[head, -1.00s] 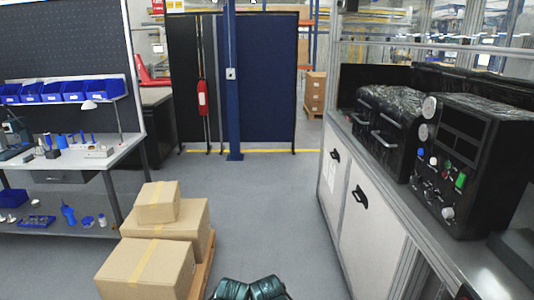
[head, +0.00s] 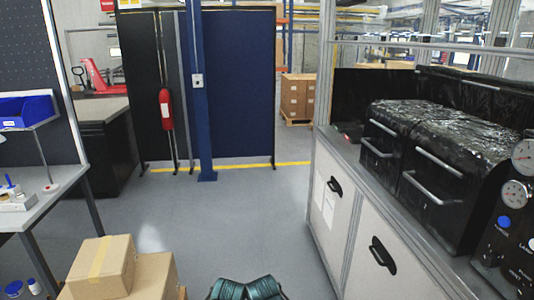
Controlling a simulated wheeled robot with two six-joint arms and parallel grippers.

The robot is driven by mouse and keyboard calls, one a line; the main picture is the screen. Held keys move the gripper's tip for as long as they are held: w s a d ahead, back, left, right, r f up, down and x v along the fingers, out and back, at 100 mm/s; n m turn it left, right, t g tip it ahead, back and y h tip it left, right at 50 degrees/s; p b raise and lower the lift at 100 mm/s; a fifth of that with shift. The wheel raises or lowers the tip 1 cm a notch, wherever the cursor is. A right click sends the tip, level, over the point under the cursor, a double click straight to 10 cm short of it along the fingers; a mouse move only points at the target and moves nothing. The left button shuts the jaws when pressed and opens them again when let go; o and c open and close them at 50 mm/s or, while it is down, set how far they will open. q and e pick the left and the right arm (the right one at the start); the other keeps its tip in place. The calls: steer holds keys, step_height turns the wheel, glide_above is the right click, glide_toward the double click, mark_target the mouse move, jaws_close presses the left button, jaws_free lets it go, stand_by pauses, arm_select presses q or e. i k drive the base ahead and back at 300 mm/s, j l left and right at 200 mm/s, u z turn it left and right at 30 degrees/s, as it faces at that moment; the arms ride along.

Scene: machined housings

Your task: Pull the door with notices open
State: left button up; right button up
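The door with notices (head: 320,224) is a pale cabinet door low on the right side in the head view, under the workbench. White paper sheets (head: 329,205) are stuck on it. Its black handle (head: 335,186) sits near the top of the door. The door looks shut. Neither of my grippers can be made out; only dark teal parts of my own body show at the bottom edge, well short of the door.
A second pale door (head: 370,262) with a black handle is nearer on the right. Cardboard boxes (head: 148,277) stand at the lower left. A workbench (head: 45,205) is at the left. Grey floor (head: 235,220) between is clear, up to a blue post (head: 199,110).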

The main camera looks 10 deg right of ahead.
mark_target(324, 207)
steer(key=i+j+z, duration=0.15)
steer(key=i+z, duration=0.15)
steer(key=i, duration=0.15)
steer(key=i+j+z, duration=0.65)
steer(key=i, duration=0.2)
steer(key=i+j+u, duration=0.1)
steer(key=i+j, duration=0.15)
steer(key=i, duration=0.25)
steer(key=i+j+u, duration=0.15)
steer(key=i, duration=0.3)
steer(key=i+j+u, duration=0.1)
steer(key=i, duration=0.4)
steer(key=j, duration=0.05)
